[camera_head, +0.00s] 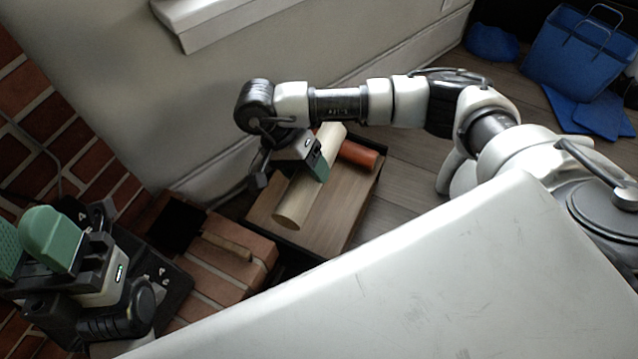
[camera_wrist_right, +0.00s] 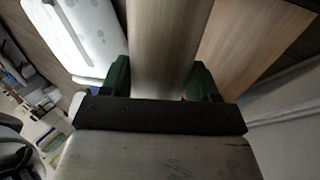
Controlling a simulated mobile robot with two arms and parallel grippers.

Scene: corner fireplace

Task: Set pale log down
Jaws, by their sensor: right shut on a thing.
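The pale log (camera_head: 295,208) is a smooth, light wooden cylinder lying lengthwise over a brown wooden surface (camera_head: 345,205) with dark edges. My right gripper (camera_head: 308,172) is shut around its middle, with a green finger pad showing on its side. In the right wrist view the pale log (camera_wrist_right: 168,45) runs between the two green fingers (camera_wrist_right: 160,82). I cannot tell whether its underside touches the surface. My left gripper (camera_head: 28,240), at the lower left, is open and empty, its green pads apart.
A red-orange log (camera_head: 358,154) lies beside the pale log on the right. A brick ledge (camera_head: 240,275) with a small wooden piece (camera_head: 228,246) is on the left. The wall (camera_head: 200,125) rises close behind. A blue bag (camera_head: 575,55) stands at the far right.

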